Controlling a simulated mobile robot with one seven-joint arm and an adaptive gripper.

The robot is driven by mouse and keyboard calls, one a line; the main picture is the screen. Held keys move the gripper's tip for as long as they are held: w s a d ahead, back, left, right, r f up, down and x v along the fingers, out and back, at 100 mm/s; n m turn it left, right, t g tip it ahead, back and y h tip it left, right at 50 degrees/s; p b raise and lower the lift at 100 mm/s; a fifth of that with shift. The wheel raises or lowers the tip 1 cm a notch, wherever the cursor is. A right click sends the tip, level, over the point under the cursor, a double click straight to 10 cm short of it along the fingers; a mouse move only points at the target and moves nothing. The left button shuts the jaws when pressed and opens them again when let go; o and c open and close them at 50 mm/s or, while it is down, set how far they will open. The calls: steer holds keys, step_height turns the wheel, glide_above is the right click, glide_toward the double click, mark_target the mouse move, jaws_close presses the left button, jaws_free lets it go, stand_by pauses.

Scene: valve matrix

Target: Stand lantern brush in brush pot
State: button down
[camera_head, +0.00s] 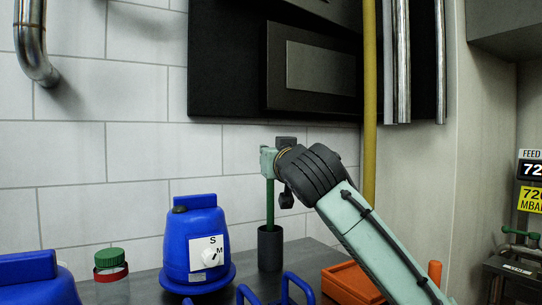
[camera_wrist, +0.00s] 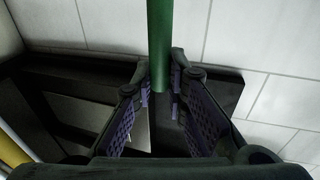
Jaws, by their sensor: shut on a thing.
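The lantern brush shows as an upright green handle (camera_head: 270,205) in the head view. Its lower end meets the mouth of the dark grey brush pot (camera_head: 270,248) and appears to go inside; that end and any bristles are hidden. The pot stands upright on the grey counter. My gripper (camera_head: 269,163) is above the pot, shut on the upper part of the handle. In the wrist view the green handle (camera_wrist: 159,35) runs from the top edge to between my purple-padded fingers (camera_wrist: 165,88). The pot is not visible there.
A blue lantern (camera_head: 196,250) stands left of the pot, with a green-lidded jar (camera_head: 110,262) further left. Blue handles (camera_head: 275,292) are in front, and an orange tray (camera_head: 352,286) is at right. A yellow pipe (camera_head: 369,100) and dark wall panel (camera_head: 228,60) are behind.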

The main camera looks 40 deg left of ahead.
steer(key=c, duration=1.5)
jaws_free()
steer(key=v, duration=1.2)
